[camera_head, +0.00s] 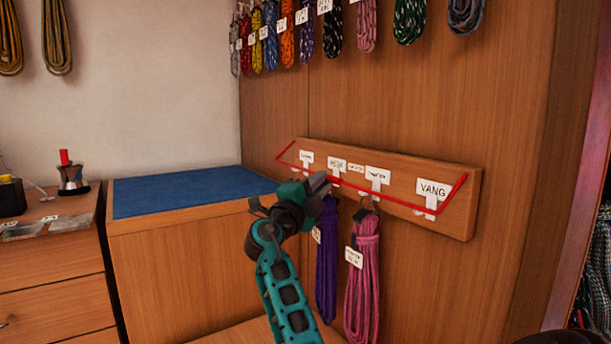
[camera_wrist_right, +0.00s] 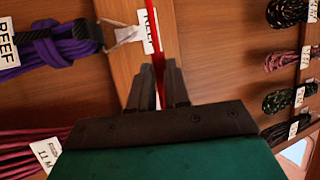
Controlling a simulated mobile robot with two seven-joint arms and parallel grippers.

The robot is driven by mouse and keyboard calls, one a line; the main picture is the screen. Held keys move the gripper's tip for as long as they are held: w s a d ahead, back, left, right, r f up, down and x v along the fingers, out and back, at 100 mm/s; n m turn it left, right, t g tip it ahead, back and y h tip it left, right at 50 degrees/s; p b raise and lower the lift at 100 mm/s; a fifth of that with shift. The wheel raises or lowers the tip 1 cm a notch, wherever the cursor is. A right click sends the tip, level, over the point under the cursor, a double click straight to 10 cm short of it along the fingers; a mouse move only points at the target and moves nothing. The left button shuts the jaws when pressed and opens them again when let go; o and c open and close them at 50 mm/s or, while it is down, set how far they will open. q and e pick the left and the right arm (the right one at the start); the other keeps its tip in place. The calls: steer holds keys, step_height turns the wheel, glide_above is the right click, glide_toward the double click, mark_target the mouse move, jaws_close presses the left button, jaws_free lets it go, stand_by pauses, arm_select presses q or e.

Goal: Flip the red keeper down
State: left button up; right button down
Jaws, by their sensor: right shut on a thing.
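The red keeper (camera_head: 400,202) is a thin red bar with angled end arms. It runs along the front of a wooden board (camera_head: 458,218) on the wall, across the white hooks and labels. My right gripper (camera_head: 320,183) is at the bar, left of its middle. In the right wrist view the red keeper (camera_wrist_right: 157,60) passes between the two dark fingers of my right gripper (camera_wrist_right: 159,88), which are shut on it. The fingers hide part of the bar. My left gripper is not in view.
A purple coil (camera_head: 327,260) and a pink coil (camera_head: 363,280) hang below the board, close to my right arm. A blue-topped cabinet (camera_head: 190,190) stands to the left. More coils hang in a row above, with clear wall between.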

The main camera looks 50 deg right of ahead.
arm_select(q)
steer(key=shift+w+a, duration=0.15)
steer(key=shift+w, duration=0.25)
arm_select(e)
steer(key=shift+s+d+f, duration=0.2)
steer(key=shift+d+f, duration=0.3)
steer(key=shift+f, duration=0.2)
steer(key=shift+s+d+f, duration=0.2)
steer(key=shift+d+f, duration=0.3)
steer(key=shift+f, duration=0.2)
steer(key=c, duration=1.6)
jaws_free()
steer(key=shift+o, duration=1)
steer(key=shift+d+f, duration=0.15)
steer(key=shift+d, duration=0.05)
steer(key=o, duration=0.3)
steer(key=shift+s+d, duration=0.1)
steer(key=v, duration=1.3)
steer(key=shift+r, duration=0.2)
